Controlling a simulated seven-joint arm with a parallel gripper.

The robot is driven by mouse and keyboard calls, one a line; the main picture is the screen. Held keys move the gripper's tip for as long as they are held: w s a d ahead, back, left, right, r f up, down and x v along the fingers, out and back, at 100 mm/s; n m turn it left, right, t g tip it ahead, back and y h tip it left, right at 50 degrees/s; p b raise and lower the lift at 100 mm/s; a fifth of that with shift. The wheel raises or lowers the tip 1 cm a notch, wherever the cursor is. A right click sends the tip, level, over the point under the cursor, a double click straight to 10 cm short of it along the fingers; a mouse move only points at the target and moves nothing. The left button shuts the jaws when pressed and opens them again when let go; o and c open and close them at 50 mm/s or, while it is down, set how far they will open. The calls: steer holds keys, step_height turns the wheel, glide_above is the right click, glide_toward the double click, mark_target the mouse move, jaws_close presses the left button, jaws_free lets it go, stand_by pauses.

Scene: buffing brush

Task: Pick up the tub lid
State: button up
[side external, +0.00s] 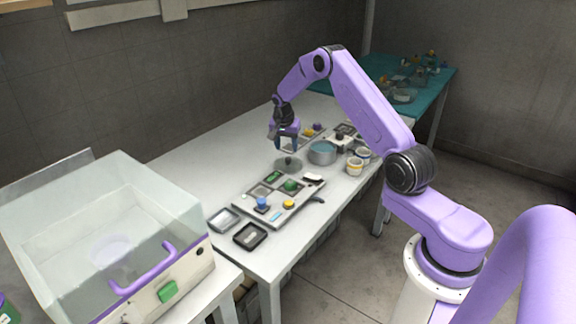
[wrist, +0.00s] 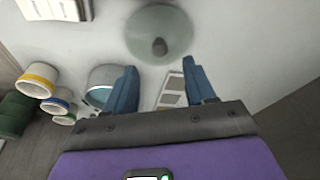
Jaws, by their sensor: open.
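The tub lid (side external: 288,165) is a round, translucent grey-green disc with a dark knob. It lies on the white table, and in the wrist view it shows at the top centre (wrist: 177,32). The tub (side external: 322,152), a round blue-grey open vessel, stands beside it; in the wrist view it is partly hidden by a finger (wrist: 102,75). My gripper (side external: 285,145) is above the table near the lid, pointing down, its blue fingers apart and empty. In the wrist view the fingertips (wrist: 160,65) sit just below the lid's rim in the picture, with nothing between them but table and part of a tray.
A tray (side external: 242,208) with coloured pieces lies in front of the lid. Cups with yellow and blue bands (side external: 355,166) stand right of the tub. Two small trays (side external: 250,236) lie near the table's front edge. A clear-lidded box (side external: 190,262) stands left. The table left of the lid is bare.

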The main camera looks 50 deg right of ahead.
mark_target(288, 158)
steer(key=shift+x, duration=3.25)
jaws_close()
